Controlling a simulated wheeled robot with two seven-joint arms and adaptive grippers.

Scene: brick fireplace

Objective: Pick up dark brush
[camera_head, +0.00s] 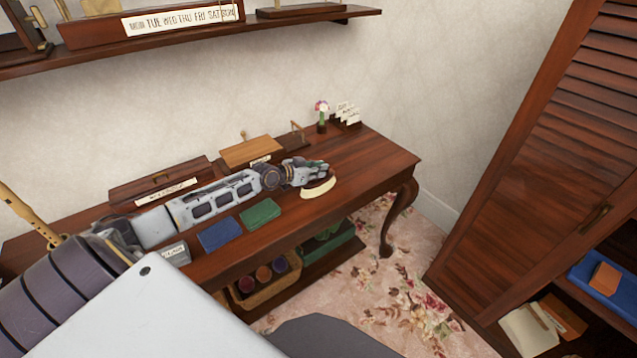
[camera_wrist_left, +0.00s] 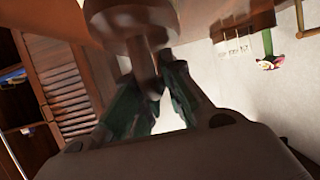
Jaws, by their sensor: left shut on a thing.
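The brush shows in the head view as a curved piece with pale bristles (camera_head: 319,188), near the front edge of the wooden table (camera_head: 352,165). My left gripper (camera_head: 308,173) is right above it and hides most of its top. In the left wrist view the dark brown brush (camera_wrist_left: 128,22) has a round body and a narrow handle. The fingers of my left gripper (camera_wrist_left: 153,85) are shut on that handle. I cannot tell whether the bristles touch the tabletop. My right gripper is in neither view.
Blue cloth (camera_head: 220,234) and green cloth (camera_head: 260,212) lie below my left arm. A small flower vase (camera_head: 322,116) and a card holder (camera_head: 347,115) stand at the back. Wooden boxes (camera_head: 252,151) line the wall. The table's right end is clear. A louvred cabinet (camera_head: 545,150) stands right.

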